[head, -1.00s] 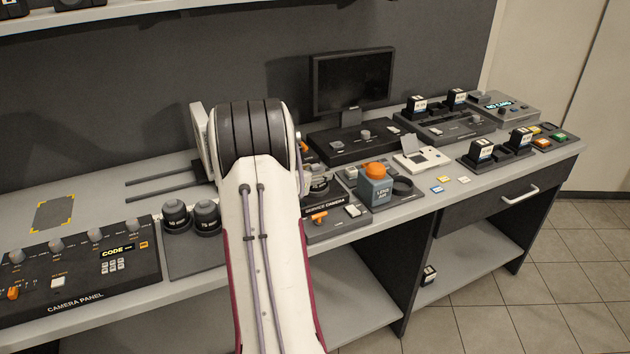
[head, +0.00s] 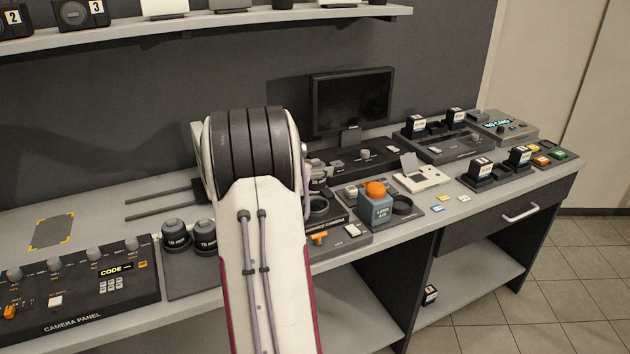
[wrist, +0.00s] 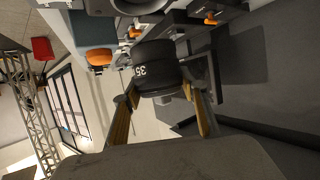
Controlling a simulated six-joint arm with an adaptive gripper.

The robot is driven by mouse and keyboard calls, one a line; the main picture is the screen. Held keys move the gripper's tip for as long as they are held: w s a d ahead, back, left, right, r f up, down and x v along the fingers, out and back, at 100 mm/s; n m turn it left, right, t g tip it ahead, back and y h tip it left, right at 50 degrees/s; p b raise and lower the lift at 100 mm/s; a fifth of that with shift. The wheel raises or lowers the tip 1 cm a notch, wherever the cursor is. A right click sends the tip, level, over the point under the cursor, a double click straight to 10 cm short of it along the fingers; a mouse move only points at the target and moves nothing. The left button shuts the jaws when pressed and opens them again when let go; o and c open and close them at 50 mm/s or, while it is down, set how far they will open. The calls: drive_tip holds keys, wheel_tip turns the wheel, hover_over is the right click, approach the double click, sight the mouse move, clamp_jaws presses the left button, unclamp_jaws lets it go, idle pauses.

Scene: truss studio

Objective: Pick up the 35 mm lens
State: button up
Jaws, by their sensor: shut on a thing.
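The 35 mm lens (wrist: 155,68) is a black cylinder with a white "35" on its side. In the wrist view it sits between the two fingers of my gripper (wrist: 166,108), which is shut on it. In the head view the dark lens (head: 318,176) shows just right of my arm, raised above the service camera (head: 335,228). An open dark ring (head: 319,207) shows on the service camera below it. My arm hides the gripper fingers in the head view.
Two other lenses (head: 176,234) stand on a dark tray left of my arm. A blue-grey jar with an orange top (head: 376,203) stands right of the service camera. The camera panel (head: 85,290) is at the left. A monitor (head: 352,100) stands behind.

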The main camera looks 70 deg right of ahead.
drive_tip(key=shift+r, duration=1.2)
